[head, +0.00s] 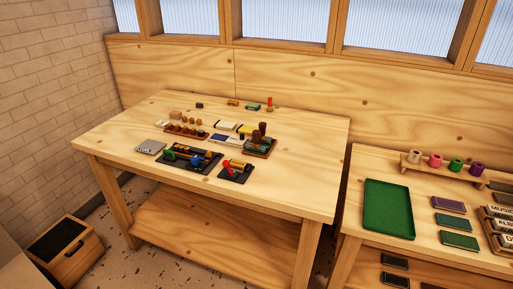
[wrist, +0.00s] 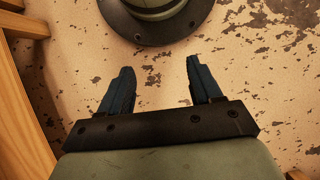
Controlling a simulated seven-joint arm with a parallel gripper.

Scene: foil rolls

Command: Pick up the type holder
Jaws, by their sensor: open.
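My gripper (wrist: 160,68) shows in the wrist view, with its two dark fingers apart and nothing between them. It hangs over the floor, away from the tabletop items. It does not show in the head view. On the wooden table (head: 285,197) in the head view, a dark tray (head: 190,158) holds tools with green and blue parts. A smaller dark tray (head: 236,171) with a red-handled tool sits to its right. The items are small, and I cannot tell for certain which one is the type holder.
Dark wooden-handled stamps (head: 261,134) stand behind the trays. A side table at right holds a green tray (head: 389,209) and a rack of coloured rolls (head: 437,162). A wooden bin (head: 66,250) stands on the floor at left. The table's front and right are clear.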

